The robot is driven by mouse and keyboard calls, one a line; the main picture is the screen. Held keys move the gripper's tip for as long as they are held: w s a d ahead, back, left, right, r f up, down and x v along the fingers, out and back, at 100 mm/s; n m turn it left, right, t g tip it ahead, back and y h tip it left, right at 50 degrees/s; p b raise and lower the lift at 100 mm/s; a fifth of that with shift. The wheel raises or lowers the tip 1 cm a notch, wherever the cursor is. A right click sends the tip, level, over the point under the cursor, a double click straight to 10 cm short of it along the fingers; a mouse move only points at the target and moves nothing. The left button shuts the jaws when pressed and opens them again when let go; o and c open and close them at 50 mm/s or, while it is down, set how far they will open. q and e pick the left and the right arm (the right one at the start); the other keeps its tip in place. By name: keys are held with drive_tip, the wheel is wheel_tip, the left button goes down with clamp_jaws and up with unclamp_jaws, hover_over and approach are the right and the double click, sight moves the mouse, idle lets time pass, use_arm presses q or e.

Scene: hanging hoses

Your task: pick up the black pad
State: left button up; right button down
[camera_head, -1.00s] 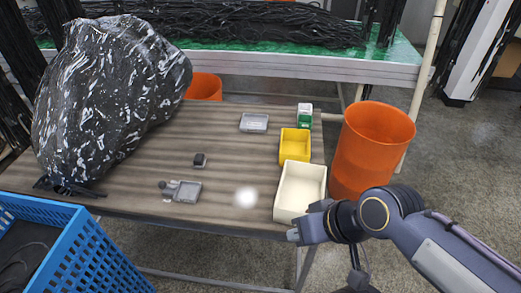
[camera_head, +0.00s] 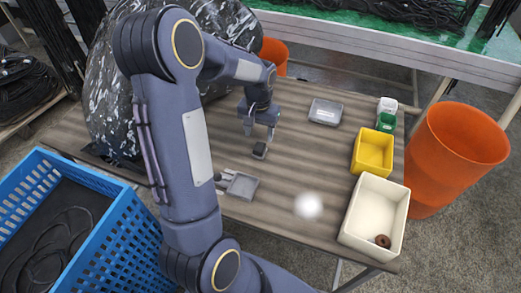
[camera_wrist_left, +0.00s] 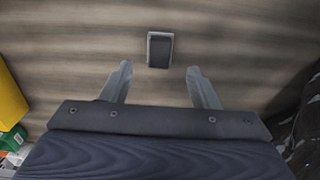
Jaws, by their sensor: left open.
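The black pad (camera_head: 260,150) is a small dark block with a grey edge, lying on the wooden table (camera_head: 295,165). In the left wrist view the pad (camera_wrist_left: 160,50) lies centred, just beyond the gap between the fingertips. My left gripper (camera_head: 260,132) is open and empty above the table, pointing down, close to the pad. Its two fingers show apart in the left wrist view (camera_wrist_left: 157,75). My right gripper is not in view.
A grey tray (camera_head: 243,187) lies near the pad, partly behind my left arm. Another grey tray (camera_head: 325,111), a yellow bin (camera_head: 372,152) and a cream bin (camera_head: 375,210) with a brown ring (camera_head: 382,241) stand right. A black-and-white bag (camera_head: 105,100) sits left.

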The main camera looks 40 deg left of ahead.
sight(259, 146)
use_arm(q)
drive_tip(key=f, duration=0.7)
drive_tip(key=shift+w+a+f, duration=0.15)
drive_tip(key=shift+w+f, duration=0.05)
drive_tip(key=shift+w, duration=0.05)
drive_tip(key=c, duration=1.1)
drive_tip(key=shift+o, duration=0.2)
drive_tip(key=shift+r, duration=0.15)
drive_tip(key=shift+r, duration=0.65)
drive_tip(key=d+r, duration=1.1)
drive_tip(key=d, duration=0.3)
drive_tip(key=shift+w+r, duration=0.25)
drive_tip(key=shift+w, duration=0.1)
